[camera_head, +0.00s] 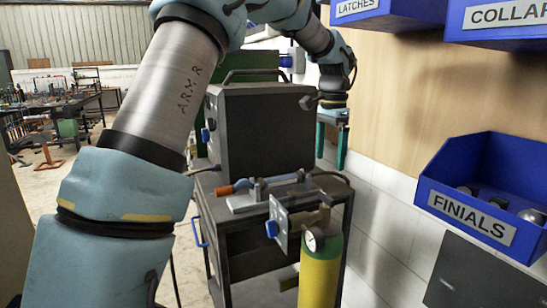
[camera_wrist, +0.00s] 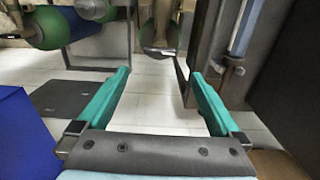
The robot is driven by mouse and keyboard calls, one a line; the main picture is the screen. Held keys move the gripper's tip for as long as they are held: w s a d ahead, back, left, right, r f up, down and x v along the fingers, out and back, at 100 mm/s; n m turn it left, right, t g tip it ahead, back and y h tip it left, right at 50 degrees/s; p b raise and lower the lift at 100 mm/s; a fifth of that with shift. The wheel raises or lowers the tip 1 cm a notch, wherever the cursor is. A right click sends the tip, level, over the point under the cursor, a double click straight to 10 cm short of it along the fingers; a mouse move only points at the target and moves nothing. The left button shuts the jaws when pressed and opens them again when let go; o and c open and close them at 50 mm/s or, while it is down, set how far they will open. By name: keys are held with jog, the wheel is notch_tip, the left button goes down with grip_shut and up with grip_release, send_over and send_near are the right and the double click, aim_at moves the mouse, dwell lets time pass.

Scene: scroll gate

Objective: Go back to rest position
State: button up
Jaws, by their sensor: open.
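My gripper (camera_head: 330,160) hangs at the far end of my arm in the head view, its green fingers pointing down between the grey machine and the wall. In the wrist view my gripper (camera_wrist: 160,73) has its two green fingers wide apart. Nothing is between them, and the tiled floor shows through the gap. My arm reaches forward from the lower left and bends over above the grey machine (camera_head: 262,130).
A dark cart (camera_head: 235,250) carries the machine and a torch (camera_head: 240,187). A yellow-green cylinder (camera_head: 320,270) stands at its near side. A blue FINIALS bin (camera_head: 472,224) and blue bins (camera_head: 500,22) above are on the right wall. Open floor shows at left.

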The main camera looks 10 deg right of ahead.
jog(key=s+a+f+n, duration=0.1)
jog(key=a+f+n, duration=0.2)
jog(key=a, duration=0.6)
jog(key=s+a+f+n+t, duration=0.15)
jog(key=a+n, duration=0.25)
jog(key=a, duration=0.6)
jog(key=s+a+f+n+g, duration=0.1)
jog(key=a+f+n, duration=0.25)
jog(key=a, duration=0.55)
jog(key=s+a+f+n+t, duration=0.1)
jog(key=s+a+f+n, duration=0.2)
jog(key=s+a, duration=0.4)
jog(key=shift+s+a+f+n, duration=0.3)
jog(key=shift+a+n, duration=0.35)
jog(key=shift+a, duration=0.2)
